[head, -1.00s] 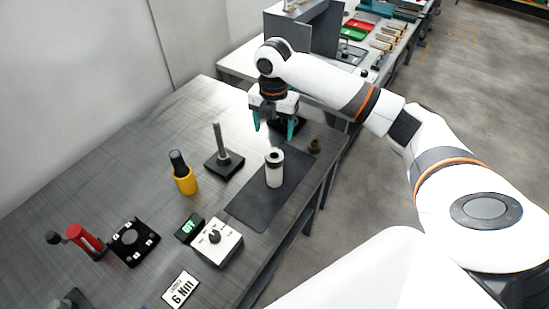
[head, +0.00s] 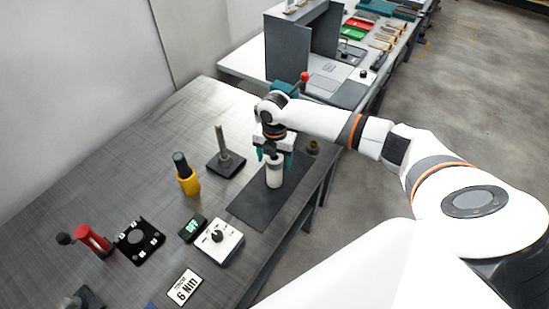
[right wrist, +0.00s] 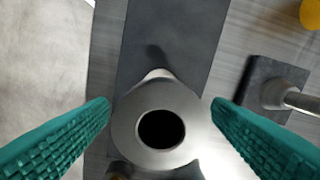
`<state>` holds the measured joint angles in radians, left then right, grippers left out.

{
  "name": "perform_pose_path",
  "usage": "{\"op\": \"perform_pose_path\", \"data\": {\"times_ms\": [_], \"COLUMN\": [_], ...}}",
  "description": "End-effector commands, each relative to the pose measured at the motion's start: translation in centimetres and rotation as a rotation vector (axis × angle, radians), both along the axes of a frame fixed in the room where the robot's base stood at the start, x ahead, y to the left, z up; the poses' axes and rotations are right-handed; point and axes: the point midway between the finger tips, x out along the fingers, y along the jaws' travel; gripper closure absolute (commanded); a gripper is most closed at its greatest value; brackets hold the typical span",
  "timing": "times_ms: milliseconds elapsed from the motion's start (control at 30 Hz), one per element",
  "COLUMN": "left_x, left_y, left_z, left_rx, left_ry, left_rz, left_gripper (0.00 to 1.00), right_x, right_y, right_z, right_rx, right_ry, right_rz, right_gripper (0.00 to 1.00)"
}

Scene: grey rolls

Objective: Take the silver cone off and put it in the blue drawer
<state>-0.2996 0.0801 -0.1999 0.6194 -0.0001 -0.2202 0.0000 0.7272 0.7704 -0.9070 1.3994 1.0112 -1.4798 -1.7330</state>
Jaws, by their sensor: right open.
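A pale grey roll (head: 274,178) stands upright on the dark mat (head: 252,207). In the right wrist view the roll (right wrist: 188,132) shows from above, with a round dark hole in its top. My right gripper (head: 274,158) is just over the roll, its teal fingers apart on either side of the roll's top. In the right wrist view, the gripper (right wrist: 160,112) has a gap between each finger and the roll. I cannot make out a silver cone or a blue drawer. My left gripper is not in view.
A post on a dark square base (head: 226,165) and a yellow holder with a dark handle (head: 188,182) stand left of the mat. A dial box (head: 217,243), a small display (head: 192,229) and a red-handled tool (head: 93,240) are nearer. A small brown piece (head: 313,147) sits at the mat's far end.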

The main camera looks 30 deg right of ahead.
Motion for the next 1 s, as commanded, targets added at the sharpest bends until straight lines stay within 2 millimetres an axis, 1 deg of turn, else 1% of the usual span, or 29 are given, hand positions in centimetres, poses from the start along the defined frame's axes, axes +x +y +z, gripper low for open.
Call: {"op": "perform_pose_path", "data": {"times_ms": [200, 233, 467, 500, 567, 833, 933, 1000], "left_x": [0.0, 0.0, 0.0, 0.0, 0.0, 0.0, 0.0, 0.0], "left_y": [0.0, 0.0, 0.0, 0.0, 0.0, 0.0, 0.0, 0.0], "left_z": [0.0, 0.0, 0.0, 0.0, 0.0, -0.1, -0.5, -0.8], "left_rx": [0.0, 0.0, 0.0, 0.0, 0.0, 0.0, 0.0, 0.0], "left_ry": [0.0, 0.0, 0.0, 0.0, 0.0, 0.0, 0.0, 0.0], "left_rz": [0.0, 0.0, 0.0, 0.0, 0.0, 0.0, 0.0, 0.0], "left_gripper": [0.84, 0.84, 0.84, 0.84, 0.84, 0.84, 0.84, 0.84], "right_x": [0.0, 0.0, 0.0, 0.0, 0.0, 0.1, 0.1, 0.2], "right_y": [0.0, 0.0, 0.0, 0.0, 0.0, 0.0, -0.1, -0.1], "right_z": [-0.2, -0.1, -0.1, -0.1, -0.1, 0.3, 1.4, 2.7], "right_rx": [0.0, 0.0, 0.0, 0.0, 0.0, 0.0, 0.001, 0.0], "right_ry": [-0.001, -0.001, 0.0, 0.0, 0.0, -0.004, -0.004, -0.007], "right_rz": [0.0, 0.0, -0.001, -0.001, -0.001, -0.001, -0.002, 0.0], "right_gripper": [0.27, 0.3, 0.68, 0.74, 0.83, 0.83, 0.83, 0.83]}}
